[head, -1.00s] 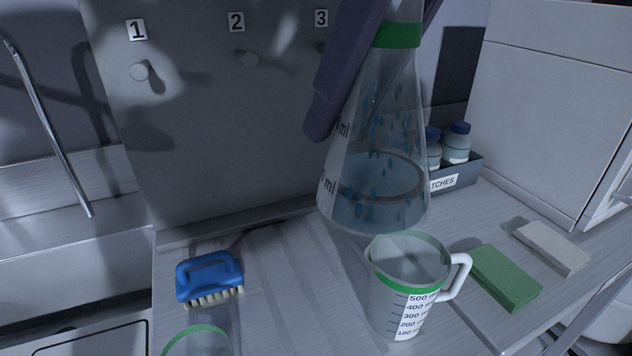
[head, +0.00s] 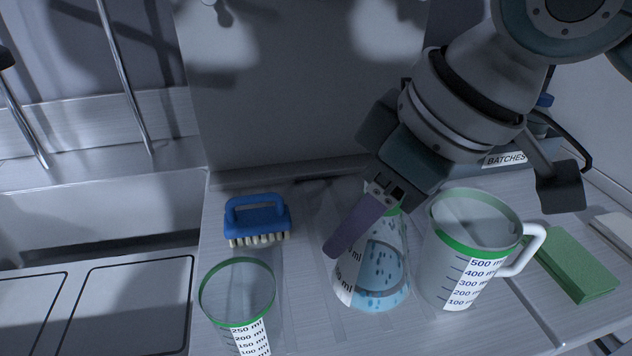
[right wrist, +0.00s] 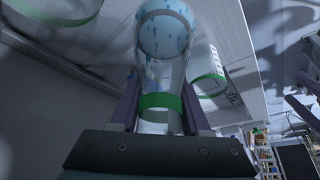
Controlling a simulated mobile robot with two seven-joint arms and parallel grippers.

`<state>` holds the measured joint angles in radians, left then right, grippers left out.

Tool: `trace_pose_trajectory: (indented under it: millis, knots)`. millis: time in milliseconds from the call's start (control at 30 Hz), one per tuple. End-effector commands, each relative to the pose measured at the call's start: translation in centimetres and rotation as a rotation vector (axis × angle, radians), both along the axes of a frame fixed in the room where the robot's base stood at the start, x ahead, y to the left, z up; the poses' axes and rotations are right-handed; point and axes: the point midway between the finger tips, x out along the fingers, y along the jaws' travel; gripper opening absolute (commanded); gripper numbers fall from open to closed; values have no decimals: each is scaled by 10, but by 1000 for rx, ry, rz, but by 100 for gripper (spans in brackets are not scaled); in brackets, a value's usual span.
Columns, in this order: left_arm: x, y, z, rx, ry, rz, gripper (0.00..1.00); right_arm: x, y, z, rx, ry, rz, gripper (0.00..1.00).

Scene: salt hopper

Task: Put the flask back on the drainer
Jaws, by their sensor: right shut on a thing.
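The flask (head: 382,272) is a clear cone with a green neck band, ml marks and blue drops on its wall. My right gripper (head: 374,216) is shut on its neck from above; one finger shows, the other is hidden. The flask is nearly upright, low over the grooved steel drainer (head: 302,285); I cannot tell whether its base touches. In the right wrist view the flask (right wrist: 163,62) lies between both fingers (right wrist: 160,108), green band near the palm. My left gripper is not in view.
A jug (head: 462,250) stands close right of the flask, a green-rimmed beaker (head: 238,305) front left. A blue brush (head: 257,220) lies behind left. A green sponge (head: 577,262) and a BATCHES box (head: 505,159) are at right. The sink (head: 110,215) is left.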

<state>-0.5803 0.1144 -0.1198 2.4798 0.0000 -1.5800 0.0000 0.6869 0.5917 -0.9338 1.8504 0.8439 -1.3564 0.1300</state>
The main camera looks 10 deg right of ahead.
Motion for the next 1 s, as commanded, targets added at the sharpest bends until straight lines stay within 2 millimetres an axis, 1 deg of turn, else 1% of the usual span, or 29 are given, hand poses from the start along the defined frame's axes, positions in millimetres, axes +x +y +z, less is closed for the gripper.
trace_pose_trajectory:
  millis: [33, 233, 433, 533, 833, 867, 1000]
  knots:
    - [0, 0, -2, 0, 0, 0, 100, -1, 0, -10, 1, 2, 1, 0]
    - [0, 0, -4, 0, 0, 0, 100, 0, 0, -28, 1, 1, 0, 0]
    - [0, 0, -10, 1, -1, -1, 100, 0, 0, -59, 0, 1, 0, 0]
    - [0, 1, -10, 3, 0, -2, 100, 0, 0, -64, 1, -1, 0, 0]
    - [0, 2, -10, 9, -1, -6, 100, 0, 0, -65, 1, -1, 0, 0]
    - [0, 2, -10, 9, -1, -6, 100, 0, 0, -66, 1, 0, 0, 47]
    - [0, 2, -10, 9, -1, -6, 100, 0, 0, -66, 0, -1, 1, 63]
